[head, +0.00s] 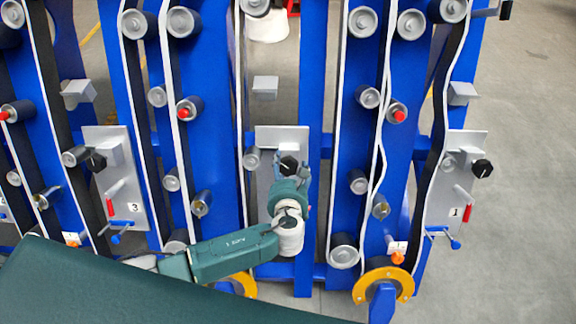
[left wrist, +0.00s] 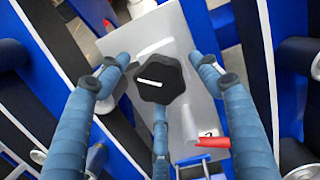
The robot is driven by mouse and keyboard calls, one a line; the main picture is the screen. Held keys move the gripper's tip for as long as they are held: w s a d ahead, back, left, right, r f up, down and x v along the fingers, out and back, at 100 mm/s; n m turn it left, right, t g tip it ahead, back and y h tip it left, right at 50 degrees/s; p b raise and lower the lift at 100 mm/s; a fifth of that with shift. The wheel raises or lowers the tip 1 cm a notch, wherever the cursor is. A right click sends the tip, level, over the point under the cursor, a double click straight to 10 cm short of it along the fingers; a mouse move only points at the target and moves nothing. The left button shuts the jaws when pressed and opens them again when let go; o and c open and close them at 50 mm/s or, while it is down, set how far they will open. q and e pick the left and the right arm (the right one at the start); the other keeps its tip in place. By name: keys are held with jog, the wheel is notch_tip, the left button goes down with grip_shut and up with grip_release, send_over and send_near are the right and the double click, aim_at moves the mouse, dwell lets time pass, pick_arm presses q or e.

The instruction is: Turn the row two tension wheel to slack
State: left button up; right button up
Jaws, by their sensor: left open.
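The row two tension wheel is a black lobed knob with a white line on its face; it shows in the head view (head: 288,165) and large in the left wrist view (left wrist: 160,79). It sits on a grey plate (left wrist: 172,28). In the left wrist view the white line is nearly level, tilted slightly. My left gripper (head: 291,183) is at the knob in the head view and hides the lower plate. In the left wrist view its blue-grey fingers (left wrist: 158,70) are open, spread around the knob, with visible gaps at left and right. My right gripper is not in view.
A red handle (left wrist: 213,142) and a blue fitting (left wrist: 200,162) sit below the knob. Plate three (head: 131,190) with its black knob (head: 96,162) stands left; plate one (head: 440,205) with its knob (head: 482,168) stands right. Blue posts and belts flank them.

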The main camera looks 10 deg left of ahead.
pick_arm(q)
jog(key=shift+w+a+f, duration=0.1)
jog(key=shift+w+f, duration=0.2)
jog(key=shift+w, duration=0.35)
jog(key=c, duration=1.2)
